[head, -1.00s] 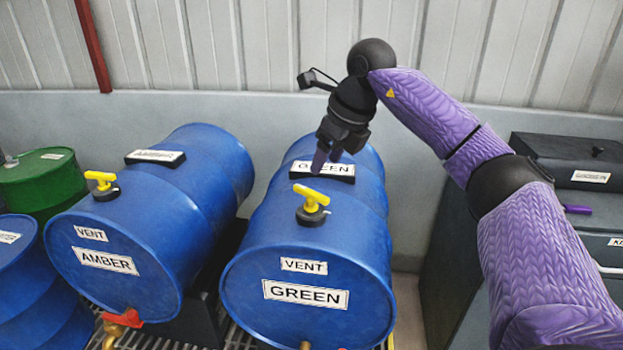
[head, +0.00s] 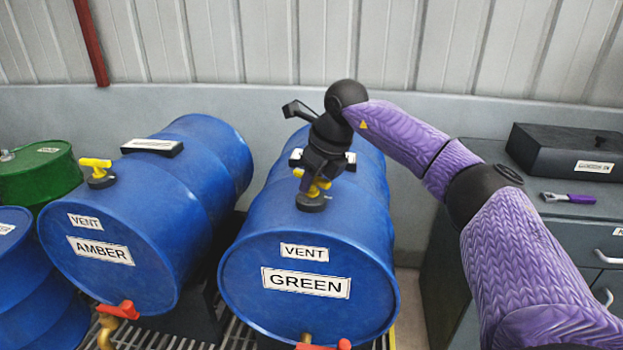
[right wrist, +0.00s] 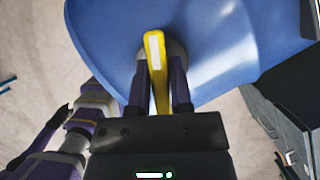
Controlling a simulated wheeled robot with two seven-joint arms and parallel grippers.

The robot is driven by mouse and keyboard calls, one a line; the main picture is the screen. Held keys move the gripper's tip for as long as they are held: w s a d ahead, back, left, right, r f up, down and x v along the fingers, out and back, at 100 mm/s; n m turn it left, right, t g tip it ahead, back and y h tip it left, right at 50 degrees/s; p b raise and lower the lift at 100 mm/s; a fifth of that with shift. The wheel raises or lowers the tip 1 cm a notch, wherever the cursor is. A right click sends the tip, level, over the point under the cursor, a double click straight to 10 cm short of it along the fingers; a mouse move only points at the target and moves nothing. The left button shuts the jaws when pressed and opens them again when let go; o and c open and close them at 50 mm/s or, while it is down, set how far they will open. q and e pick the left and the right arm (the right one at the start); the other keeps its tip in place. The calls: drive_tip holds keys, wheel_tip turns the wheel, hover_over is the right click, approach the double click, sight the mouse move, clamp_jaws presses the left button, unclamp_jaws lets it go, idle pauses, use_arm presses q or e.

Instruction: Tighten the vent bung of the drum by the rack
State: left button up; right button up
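The blue GREEN drum (head: 330,235) lies on its side in the head view, with a VENT label on its end. Its vent bung (head: 311,199) is on top near the front, with a yellow T-handle. My right gripper (head: 312,184) is down at this handle and partly hides it. In the right wrist view the yellow handle (right wrist: 156,65) lies between the two fingers of the right gripper (right wrist: 160,82), which look apart, one on each side of it. Part of my left arm seems to show at the left of the right wrist view; its fingers are not clear.
The blue AMBER drum (head: 150,215) lies to the left, with its own yellow-handled bung (head: 98,174). A grey cabinet (head: 570,240) at right bears a dark box (head: 565,152) and a purple-handled tool (head: 568,198). A red-handled tap (head: 118,312) sticks out below the AMBER drum.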

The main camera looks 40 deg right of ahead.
clamp_jaws()
